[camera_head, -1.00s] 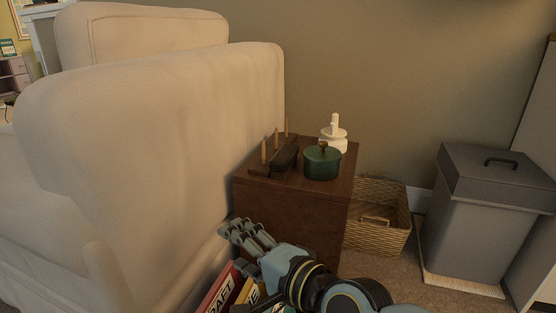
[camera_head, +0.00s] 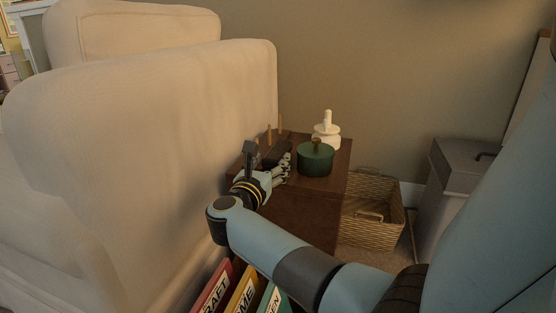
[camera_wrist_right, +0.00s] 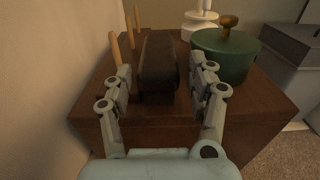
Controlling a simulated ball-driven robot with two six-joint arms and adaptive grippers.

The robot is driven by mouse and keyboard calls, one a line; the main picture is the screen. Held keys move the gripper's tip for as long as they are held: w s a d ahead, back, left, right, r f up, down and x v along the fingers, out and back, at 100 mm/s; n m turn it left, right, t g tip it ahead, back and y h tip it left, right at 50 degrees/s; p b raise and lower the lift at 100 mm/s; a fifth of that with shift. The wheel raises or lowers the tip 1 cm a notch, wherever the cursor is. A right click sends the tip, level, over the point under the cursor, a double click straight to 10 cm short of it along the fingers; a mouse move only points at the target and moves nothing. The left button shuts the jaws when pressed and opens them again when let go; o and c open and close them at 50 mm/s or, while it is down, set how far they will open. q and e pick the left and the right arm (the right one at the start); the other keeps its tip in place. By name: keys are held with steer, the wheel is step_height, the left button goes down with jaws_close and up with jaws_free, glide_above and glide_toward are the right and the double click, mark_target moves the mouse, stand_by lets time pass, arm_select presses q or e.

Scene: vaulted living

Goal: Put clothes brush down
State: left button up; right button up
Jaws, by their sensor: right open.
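The clothes brush (camera_wrist_right: 158,68) is a dark, long block on top of the brown wooden side table (camera_wrist_right: 150,128). My right gripper (camera_wrist_right: 161,84) is open in the right wrist view, with one finger on each side of the brush's near end. Whether the fingers touch it I cannot tell. In the head view my right gripper (camera_head: 266,163) is at the table's front left and hides most of the brush. My left gripper is in neither view.
A green lidded pot (camera_head: 315,158) stands close right of my right gripper, with a white lidded object (camera_head: 327,132) behind it. Upright wooden pegs (camera_wrist_right: 115,48) stand left of the brush. The armchair (camera_head: 150,130) borders the table's left. A wicker basket (camera_head: 372,212) and books (camera_head: 243,290) are lower down.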

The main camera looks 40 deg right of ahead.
mark_target(276, 152)
steer(key=shift+w+d+f, duration=0.1)
steer(key=shift+w+d, duration=0.1)
steer(key=shift+d, duration=0.25)
steer(key=b+x, duration=0.1)
steer(key=x, duration=0.2)
steer(key=shift+w+d+f+b, duration=0.15)
steer(key=shift+w+d+b, duration=0.1)
steer(key=shift+b, duration=0.15)
steer(key=shift+w+d, duration=0.15)
steer(key=shift+d, duration=0.1)
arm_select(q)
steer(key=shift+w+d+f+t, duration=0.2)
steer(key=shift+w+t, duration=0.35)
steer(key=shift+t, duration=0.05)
arm_select(e)
steer(key=shift+r, duration=0.2)
steer(key=shift+c, duration=0.2)
steer(key=c, duration=1)
